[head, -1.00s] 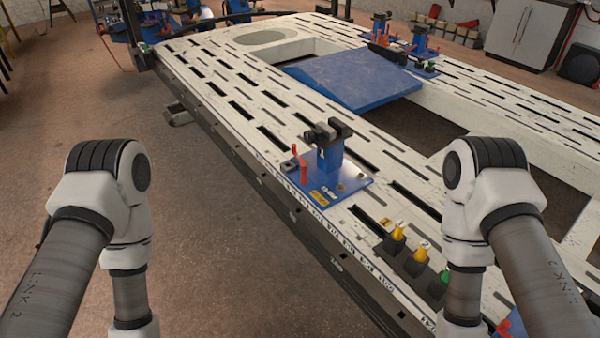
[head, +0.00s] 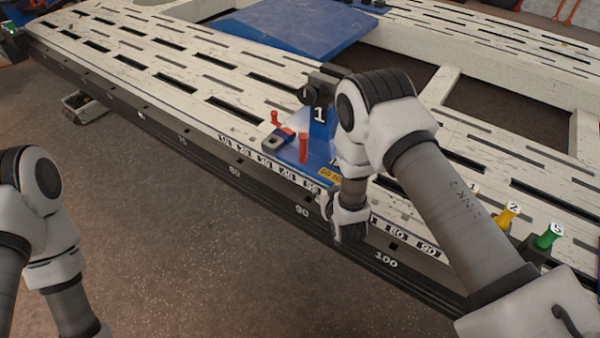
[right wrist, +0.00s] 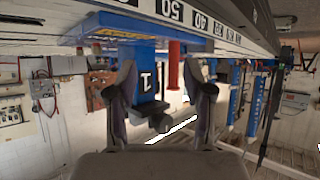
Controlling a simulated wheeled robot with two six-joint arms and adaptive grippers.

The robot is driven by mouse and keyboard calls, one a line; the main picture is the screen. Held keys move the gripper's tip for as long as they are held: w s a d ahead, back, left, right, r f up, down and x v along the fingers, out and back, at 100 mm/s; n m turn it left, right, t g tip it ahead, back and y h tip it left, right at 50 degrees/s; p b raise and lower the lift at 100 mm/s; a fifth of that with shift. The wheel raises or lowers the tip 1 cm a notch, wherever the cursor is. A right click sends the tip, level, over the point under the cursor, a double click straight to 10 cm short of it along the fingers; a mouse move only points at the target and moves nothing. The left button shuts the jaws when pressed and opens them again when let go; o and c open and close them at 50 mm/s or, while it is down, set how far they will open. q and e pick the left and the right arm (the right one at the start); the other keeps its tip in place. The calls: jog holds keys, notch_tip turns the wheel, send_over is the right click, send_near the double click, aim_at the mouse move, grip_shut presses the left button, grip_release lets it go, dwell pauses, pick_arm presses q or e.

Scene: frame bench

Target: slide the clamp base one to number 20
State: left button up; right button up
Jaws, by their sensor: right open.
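Clamp base one is a blue plate (head: 285,149) with a blue upright marked 1 (head: 320,115), a black clamp head on top and red handles. It stands on the slotted bench near its front edge, beside the number strip (head: 270,160). My right gripper (head: 347,232) is at the bench's front edge, just in front of the base, and my right arm hides the base's right part. In the right wrist view, which is upside down, the open fingers (right wrist: 162,85) frame the upright (right wrist: 145,70) and a red handle (right wrist: 174,66), with nothing gripped. My left gripper is out of view.
Yellow and green numbered knobs (head: 508,212) stand at the bench's right. A blue ramp-like plate (head: 290,27) lies farther back. The slotted top (head: 150,60) left of the base is clear. A larger scale (head: 300,211) runs along the front side.

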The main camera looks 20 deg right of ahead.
aim_at(304, 146)
jog(key=w+t+b, duration=0.2)
jog(key=w, duration=0.2)
jog(key=w+a+r+t+b, duration=0.1)
jog(key=w+t+b, duration=0.1)
jog(key=w+b, duration=0.1)
jog(key=w+a+t+h+b, duration=0.1)
jog(key=w+b, duration=0.2)
jog(key=w, duration=0.2)
jog(key=shift+w+r+m+t, duration=0.2)
jog(key=shift+w+m+t, duration=0.1)
jog(key=shift+w+t, duration=0.1)
jog(key=w+b, duration=0.1)
jog(key=w, duration=0.1)
jog(key=w+b, duration=0.1)
jog(key=w, duration=0.1)
jog(key=w+d, duration=0.1)
jog(key=w, duration=0.2)
jog(key=shift+b, duration=0.4)
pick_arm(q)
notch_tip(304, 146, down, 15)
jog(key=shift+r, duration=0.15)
pick_arm(e)
jog(key=shift+r, duration=0.1)
grip_shut()
